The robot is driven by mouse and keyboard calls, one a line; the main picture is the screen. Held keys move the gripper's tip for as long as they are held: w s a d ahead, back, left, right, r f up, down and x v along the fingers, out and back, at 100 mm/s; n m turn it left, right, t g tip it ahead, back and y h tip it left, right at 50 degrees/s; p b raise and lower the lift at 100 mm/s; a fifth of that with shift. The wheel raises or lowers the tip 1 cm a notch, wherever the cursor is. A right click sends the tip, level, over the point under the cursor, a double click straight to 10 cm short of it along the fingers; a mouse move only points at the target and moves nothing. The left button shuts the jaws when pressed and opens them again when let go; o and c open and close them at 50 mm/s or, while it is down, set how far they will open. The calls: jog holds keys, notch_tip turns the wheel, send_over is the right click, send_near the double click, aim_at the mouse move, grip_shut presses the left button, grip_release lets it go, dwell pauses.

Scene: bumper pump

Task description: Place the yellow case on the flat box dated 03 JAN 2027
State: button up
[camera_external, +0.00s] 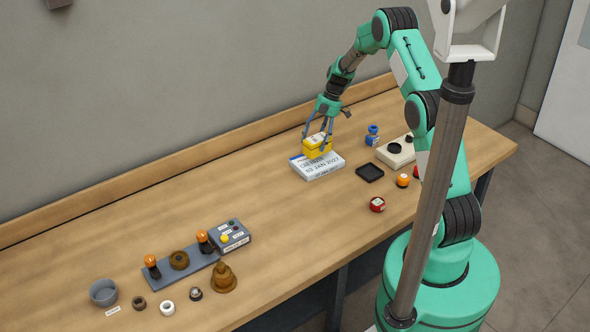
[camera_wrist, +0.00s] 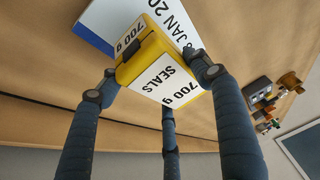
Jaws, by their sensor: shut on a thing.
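The yellow case (camera_external: 317,145) has white labels; in the wrist view the yellow case (camera_wrist: 150,62) reads "700 g" and "SEALS". The flat box (camera_external: 318,167) is white with a blue end and reads "03 JAN 2027" on its side; part of it shows behind the case in the wrist view (camera_wrist: 100,22). My gripper (camera_external: 318,135) is shut on the case, its fingers around the case's sides. The case is at the top of the flat box, upright; whether it touches the box or hovers just above it I cannot tell.
To the right are a blue bottle (camera_external: 372,136), a dark square tray (camera_external: 370,173), a cream block with a black knob (camera_external: 395,151) and small red and orange pieces (camera_external: 377,204). A grey fixture (camera_external: 180,262) with several parts is at the front left. The table between is clear.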

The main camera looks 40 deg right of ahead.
jog(key=shift+f, duration=1.7)
jog(key=shift+f, duration=0.1)
jog(key=o, duration=1.8)
jog(key=shift+o, duration=0.2)
jog(key=v, duration=1.2)
jog(key=shift+a, duration=0.1)
